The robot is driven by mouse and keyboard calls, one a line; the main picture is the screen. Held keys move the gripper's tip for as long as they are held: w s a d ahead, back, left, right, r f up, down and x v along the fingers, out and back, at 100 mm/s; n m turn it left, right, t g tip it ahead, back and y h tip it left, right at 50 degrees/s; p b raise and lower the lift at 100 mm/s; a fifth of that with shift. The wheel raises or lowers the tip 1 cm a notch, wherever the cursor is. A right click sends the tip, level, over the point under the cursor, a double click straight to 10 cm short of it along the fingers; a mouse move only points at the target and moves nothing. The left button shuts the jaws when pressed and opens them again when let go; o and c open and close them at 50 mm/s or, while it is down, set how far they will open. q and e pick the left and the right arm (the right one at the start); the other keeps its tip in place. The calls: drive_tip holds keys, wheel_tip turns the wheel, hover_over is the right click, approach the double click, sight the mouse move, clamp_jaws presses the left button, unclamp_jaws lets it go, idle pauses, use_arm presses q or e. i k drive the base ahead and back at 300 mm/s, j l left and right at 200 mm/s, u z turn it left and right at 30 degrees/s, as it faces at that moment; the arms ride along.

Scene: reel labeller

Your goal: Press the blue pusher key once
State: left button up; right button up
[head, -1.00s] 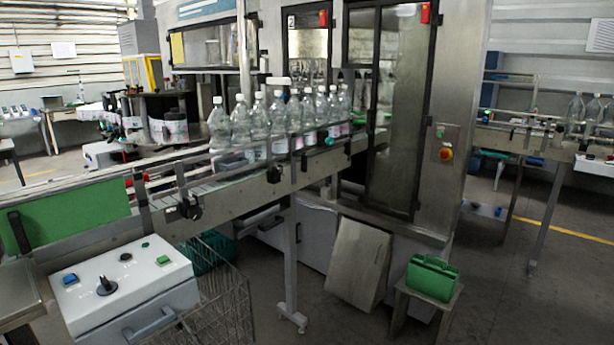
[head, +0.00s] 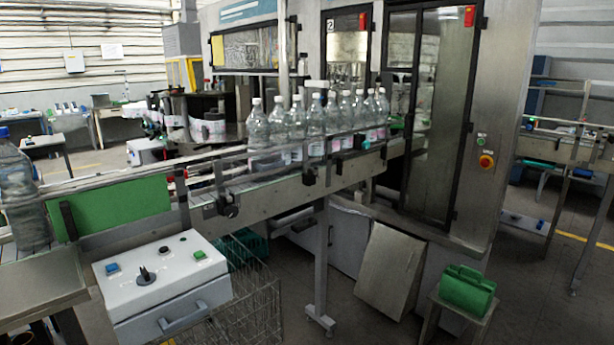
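The blue pusher key (head: 112,268) sits at the left of the sloped top of a white control box (head: 165,285) in the lower left of the head view. A black lever knob (head: 145,276) stands to its right, with a small black button (head: 164,250) behind. A green key (head: 200,254) is at the box's right. Neither of my grippers shows in the head view, so nothing is seen touching the blue key.
A conveyor (head: 260,185) carrying several clear bottles (head: 316,128) runs behind the box. A large bottle (head: 22,200) stands at the left edge. A wire basket (head: 245,305) is right of the box. A green case (head: 467,289) sits on a stool.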

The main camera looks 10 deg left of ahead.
sight(113, 267)
drive_tip(key=u, duration=1.65)
